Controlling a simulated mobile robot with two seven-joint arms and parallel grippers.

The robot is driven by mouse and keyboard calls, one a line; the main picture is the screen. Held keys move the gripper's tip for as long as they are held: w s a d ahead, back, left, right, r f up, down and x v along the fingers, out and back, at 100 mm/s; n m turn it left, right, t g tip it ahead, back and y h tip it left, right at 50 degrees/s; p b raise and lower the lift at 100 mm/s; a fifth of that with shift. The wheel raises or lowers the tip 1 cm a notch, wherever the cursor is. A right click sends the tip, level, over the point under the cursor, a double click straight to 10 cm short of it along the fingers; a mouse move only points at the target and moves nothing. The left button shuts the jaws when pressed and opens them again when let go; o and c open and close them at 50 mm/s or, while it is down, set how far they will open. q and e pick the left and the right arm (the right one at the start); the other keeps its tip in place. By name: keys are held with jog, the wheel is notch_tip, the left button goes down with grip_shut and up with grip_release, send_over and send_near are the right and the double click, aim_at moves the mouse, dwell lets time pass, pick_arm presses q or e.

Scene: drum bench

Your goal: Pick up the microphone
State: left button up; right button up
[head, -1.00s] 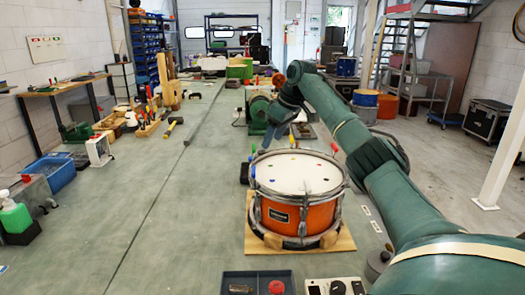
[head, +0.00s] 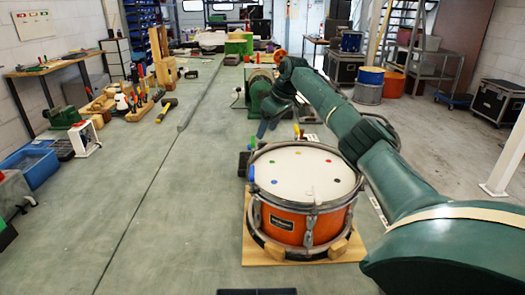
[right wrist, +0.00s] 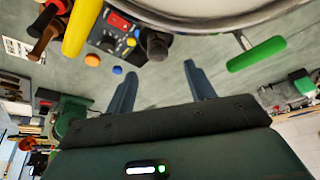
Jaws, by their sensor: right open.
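My right gripper (head: 268,128) is beyond the far rim of the drum in the head view, pointing down. In the right wrist view its two blue fingers (right wrist: 157,72) are apart with nothing between them. A dark piece with a grey rounded end (right wrist: 156,44) lies just past the fingertips, against the drum's rim; it may be the microphone, but I cannot tell for sure. In the head view the drum and arm hide much of that spot. My left gripper is not in view.
The orange drum (head: 290,223) stands on a wooden board (head: 257,249) close to my right arm. A dark box with coloured knobs (right wrist: 120,30) and a green handle (right wrist: 257,54) lie near the gripper. Tools, including a hammer (head: 168,108), lie left; the bench's middle-left is clear.

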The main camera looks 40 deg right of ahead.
aim_at(263, 142)
jog(key=shift+p+x, duration=0.3)
jog(key=shift+x, duration=3.2)
jog(key=shift+s+d, duration=0.15)
jog(key=shift+s, duration=0.05)
jog(key=shift+c, duration=0.2)
jog(key=c, duration=1)
